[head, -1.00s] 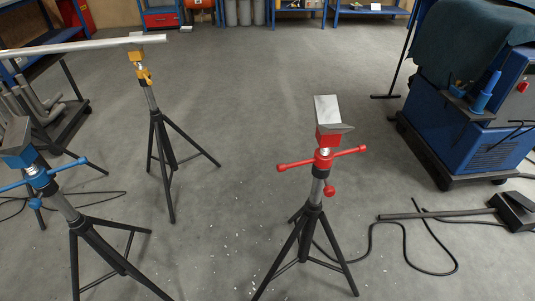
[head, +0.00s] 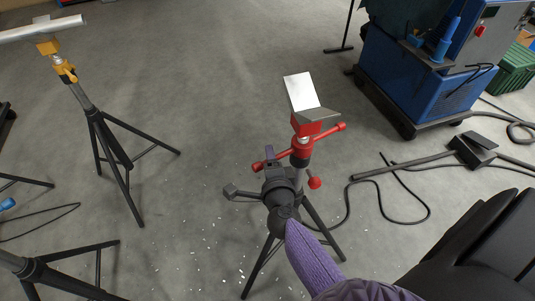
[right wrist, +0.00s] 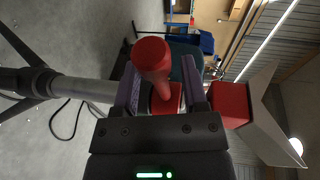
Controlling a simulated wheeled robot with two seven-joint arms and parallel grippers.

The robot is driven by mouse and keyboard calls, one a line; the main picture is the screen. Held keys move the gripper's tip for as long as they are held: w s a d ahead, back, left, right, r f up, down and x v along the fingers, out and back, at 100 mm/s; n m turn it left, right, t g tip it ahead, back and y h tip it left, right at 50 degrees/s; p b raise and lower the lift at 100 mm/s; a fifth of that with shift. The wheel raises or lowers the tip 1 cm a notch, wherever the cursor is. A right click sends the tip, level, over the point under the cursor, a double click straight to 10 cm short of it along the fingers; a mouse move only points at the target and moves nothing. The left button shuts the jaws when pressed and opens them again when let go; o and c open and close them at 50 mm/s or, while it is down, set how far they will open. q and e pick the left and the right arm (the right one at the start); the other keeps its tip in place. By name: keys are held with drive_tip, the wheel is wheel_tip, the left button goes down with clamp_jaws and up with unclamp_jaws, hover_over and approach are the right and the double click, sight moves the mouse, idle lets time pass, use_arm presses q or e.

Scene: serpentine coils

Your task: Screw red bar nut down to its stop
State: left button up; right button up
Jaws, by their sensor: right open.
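The red bar nut (head: 302,152) sits on the post of the pipe stand, under the red block (head: 308,127) of its V-shaped head (head: 302,93). Its cross bar slants up to the right. My right gripper (head: 271,156) is at the bar's left side in the head view. In the right wrist view my open gripper (right wrist: 162,78) has its purple fingers on either side of the red bar (right wrist: 151,58). I cannot tell if they touch it. The nut's gap to the block is mostly hidden there. My left gripper is not in view.
A red knob (head: 315,183) sticks out lower on the post. A yellow-headed stand (head: 99,127) holds a pipe (head: 40,29) at the left. A blue machine (head: 410,70) stands at the back right. Cables lie on the floor at right.

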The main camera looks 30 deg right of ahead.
drive_tip(key=shift+x, duration=1)
clamp_jaws()
idle(0.7)
